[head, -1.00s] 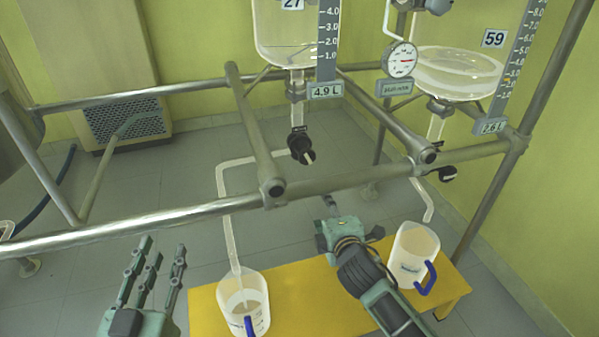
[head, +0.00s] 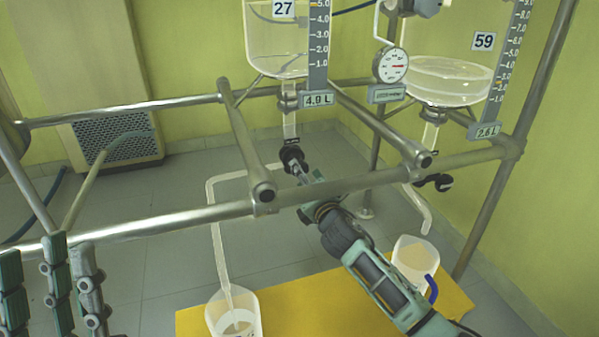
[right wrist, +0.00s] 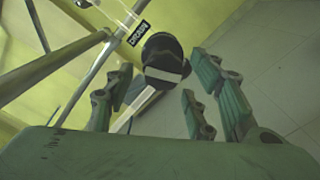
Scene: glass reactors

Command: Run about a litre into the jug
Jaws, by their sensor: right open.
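Contact is unclear. A glass tube (head: 219,245) leads down into the left jug (head: 232,313), which shows pale liquid inside and is cut by the frame edge. My left gripper (head: 55,262) is open and empty at lower left.
Reactor 59 (head: 440,75) reads 2.6 L, with its own black knob (head: 434,182) and a second jug (head: 413,258) below. Both jugs stand on a yellow bench (head: 300,310). Metal rails (head: 150,228) cross in front of the outlets. A round gauge (head: 391,65) hangs between the reactors.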

